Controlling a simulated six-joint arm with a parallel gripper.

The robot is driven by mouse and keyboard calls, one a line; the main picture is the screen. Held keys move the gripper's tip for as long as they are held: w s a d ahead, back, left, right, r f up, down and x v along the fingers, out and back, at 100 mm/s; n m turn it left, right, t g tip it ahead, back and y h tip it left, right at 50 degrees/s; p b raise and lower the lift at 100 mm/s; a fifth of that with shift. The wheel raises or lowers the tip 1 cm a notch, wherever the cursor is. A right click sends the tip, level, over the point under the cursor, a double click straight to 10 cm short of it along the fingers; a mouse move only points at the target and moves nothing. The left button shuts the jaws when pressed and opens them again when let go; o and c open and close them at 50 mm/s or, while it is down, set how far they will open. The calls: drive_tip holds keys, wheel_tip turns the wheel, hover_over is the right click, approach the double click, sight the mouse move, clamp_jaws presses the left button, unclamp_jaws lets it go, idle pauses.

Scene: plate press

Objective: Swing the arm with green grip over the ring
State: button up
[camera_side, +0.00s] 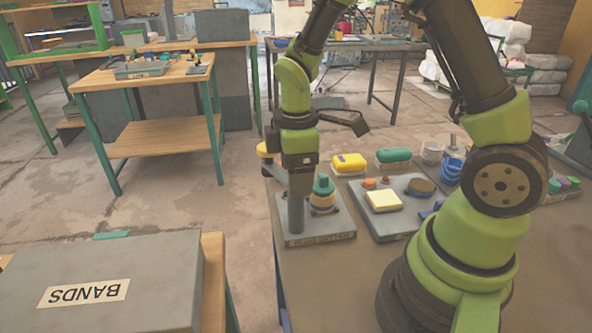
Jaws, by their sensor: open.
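A small device with a labelled grey base (318,236) stands at the near-left corner of the bench. A grey post (296,212) rises from its left side. A dark green grip (323,185) shows on its right side, directly above a tan round part (322,201) that may be the ring; I cannot tell whether they touch. My gripper (299,172) points down above the post, just left of the green grip. It is open, and its fingers are hard to tell apart from the device behind them. The device's swing arm is mostly hidden by my gripper.
Right of the device, a grey tray (391,228) holds a pale yellow block (384,201) and small round parts. Behind are a yellow item (349,163), a green item (393,156) and a blue cup (453,168). A box marked BANDS (150,260) sits lower left.

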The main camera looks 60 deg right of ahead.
drive_tip(key=shift+c, duration=0.2)
drive_tip(key=c, duration=1.2)
drive_tip(key=shift+c, duration=0.2)
drive_tip(key=shift+m, duration=0.4)
drive_tip(key=m, duration=0.6)
drive_tip(key=shift+m, duration=0.3)
drive_tip(key=m, duration=0.3)
drive_tip(key=shift+m, duration=2.2)
